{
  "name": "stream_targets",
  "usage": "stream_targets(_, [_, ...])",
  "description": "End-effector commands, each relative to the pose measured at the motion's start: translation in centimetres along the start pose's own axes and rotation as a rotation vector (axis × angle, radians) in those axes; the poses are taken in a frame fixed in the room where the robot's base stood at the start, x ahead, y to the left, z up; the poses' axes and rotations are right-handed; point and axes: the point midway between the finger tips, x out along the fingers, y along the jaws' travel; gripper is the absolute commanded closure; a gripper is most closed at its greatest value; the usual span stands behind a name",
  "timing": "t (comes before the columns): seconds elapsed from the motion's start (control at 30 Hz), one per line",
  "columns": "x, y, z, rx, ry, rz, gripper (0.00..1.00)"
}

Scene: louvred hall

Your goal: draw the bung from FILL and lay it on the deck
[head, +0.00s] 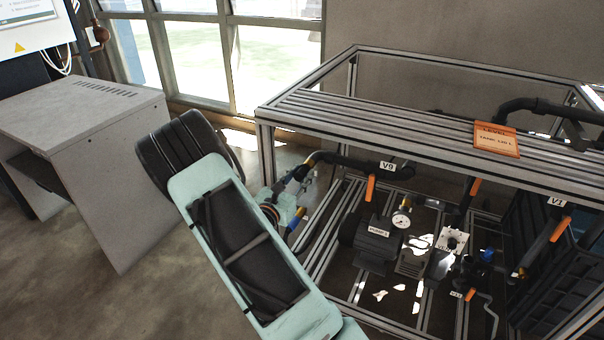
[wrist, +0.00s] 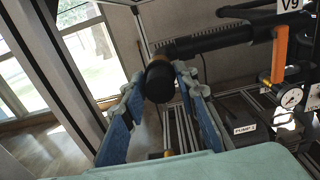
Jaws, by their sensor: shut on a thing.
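My gripper (head: 297,207) is beside the left end of the rig's frame, at the open end of a dark pipe (head: 340,160). In the wrist view, my gripper (wrist: 159,80) has its two blue-padded fingers on either side of a round black bung (wrist: 158,86) and is shut on it. The bung lies in line with the tan-collared end of the black pipe (wrist: 215,40); I cannot tell whether it is still seated. In the head view my gripper hides the bung. No FILL label is legible. The slatted metal deck (head: 400,131) is the rig's top.
An orange card (head: 497,140) lies on the deck towards the right; the slats left of it are clear. Orange-handled valves (head: 371,188), a gauge (head: 401,219) and a pump (head: 372,238) sit below. A grey desk (head: 85,150) stands left.

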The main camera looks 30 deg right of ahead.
Motion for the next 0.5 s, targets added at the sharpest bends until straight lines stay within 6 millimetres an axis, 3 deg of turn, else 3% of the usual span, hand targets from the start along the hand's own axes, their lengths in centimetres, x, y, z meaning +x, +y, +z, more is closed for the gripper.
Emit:
stream_targets(0.17, [-1.1,0.1,0.1,-0.001,0.0,0.003,1.0])
stream_targets(0.5, [-5.1,0.1,0.1,-0.001,0.001,0.002,1.0])
